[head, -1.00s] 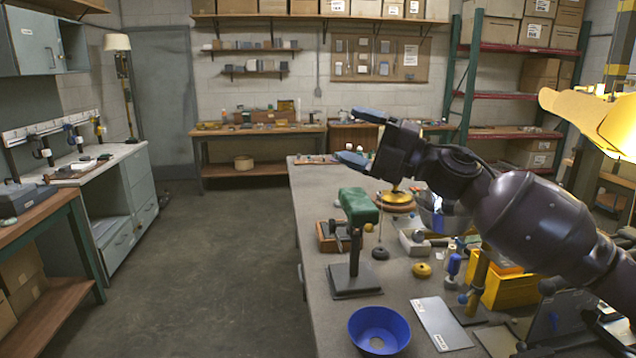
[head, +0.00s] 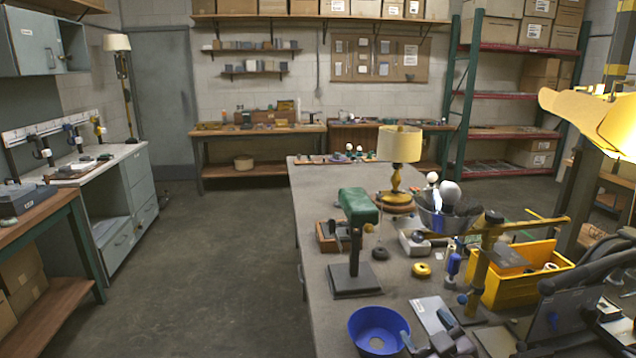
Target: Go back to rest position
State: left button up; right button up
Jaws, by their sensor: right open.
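My right gripper (head: 428,330) is low at the bottom right of the head view, over the near part of the workbench, just right of the blue bowl (head: 379,331). Its fingers are apart with nothing between them. My right arm is folded in at the lower right edge, and parts of it are hard to tell from the clutter. A lamp with a cream shade (head: 400,144) and a yellow stem stands upright on the bench (head: 315,222), well away from the gripper. My left gripper is not in view.
A green-topped stand (head: 358,207) rises from the bench's left side. A yellow bin (head: 520,285) and a grey bowl holding a bulb (head: 447,217) stand to the right. A large yellow lamp shade (head: 590,115) hangs at the right edge. The floor (head: 225,265) on the left is clear.

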jog(key=s+d+f+m+h, duration=0.1)
jog(key=s+f, duration=0.2)
jog(key=f, duration=0.1)
jog(key=s+d+f+m+g+h, duration=0.1)
jog(key=s+d+f+m, duration=0.1)
jog(key=s+f, duration=0.1)
jog(key=s+d+f+m+g+h, duration=0.1)
jog(key=s+f, duration=0.3)
jog(key=s, duration=0.1)
jog(key=shift+s+d+f, duration=0.1)
jog(key=shift+d+f, duration=0.15)
jog(key=shift+f, duration=0.1)
jog(key=s+d+f+m+g+h, duration=0.1)
jog(key=s+d+f+m+g, duration=0.1)
jog(key=s+f, duration=0.7)
jog(key=s+g, duration=0.1)
jog(key=s, duration=0.3)
jog(key=shift+d, duration=0.2)
jog(key=shift+w, duration=0.1)
